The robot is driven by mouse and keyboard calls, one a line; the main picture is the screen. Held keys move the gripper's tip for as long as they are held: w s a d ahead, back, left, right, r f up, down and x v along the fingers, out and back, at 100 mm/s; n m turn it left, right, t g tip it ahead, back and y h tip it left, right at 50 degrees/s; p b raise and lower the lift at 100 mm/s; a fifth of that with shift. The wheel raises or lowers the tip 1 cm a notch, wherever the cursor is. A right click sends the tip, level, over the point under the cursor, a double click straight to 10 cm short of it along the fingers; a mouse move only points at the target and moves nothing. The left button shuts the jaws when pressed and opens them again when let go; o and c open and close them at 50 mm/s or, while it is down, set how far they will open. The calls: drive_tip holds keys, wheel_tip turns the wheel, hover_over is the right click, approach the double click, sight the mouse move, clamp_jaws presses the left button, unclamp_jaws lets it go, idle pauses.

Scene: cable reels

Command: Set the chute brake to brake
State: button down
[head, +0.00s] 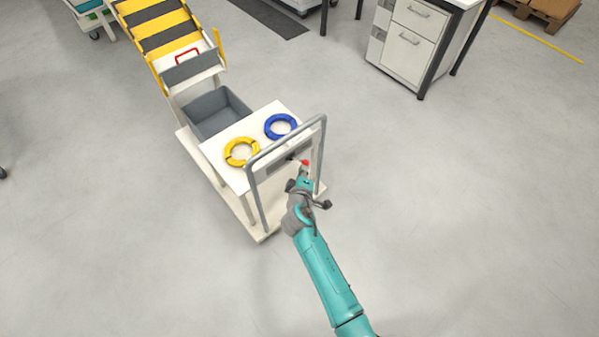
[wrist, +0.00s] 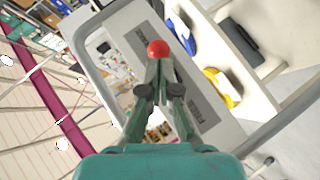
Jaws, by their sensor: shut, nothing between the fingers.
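The chute brake's red ball knob (head: 305,162) shows at the grey labelled plate (head: 282,164) on the cart's push-handle side. In the wrist view the red knob (wrist: 158,48) sits just beyond my fingertips, in front of the plate (wrist: 180,75). The plate has lettering near both ends, too small to read surely. My gripper (head: 303,177) is shut and empty, with its tips (wrist: 158,66) close to the knob. I cannot tell whether they touch it. My fingers hide the lever's stem, so its setting is unclear.
A grey tube handle (head: 252,181) arches around the plate. Behind it the white cart top (head: 268,118) bears a yellow ring (head: 232,158) and a blue ring (head: 269,130). A grey bin (head: 214,118) stands below the striped chute (head: 160,25). The floor around is clear.

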drive_tip(key=shift+a, duration=0.15)
drive_tip(key=shift+w+a, duration=0.15)
drive_tip(key=shift+a, duration=0.5)
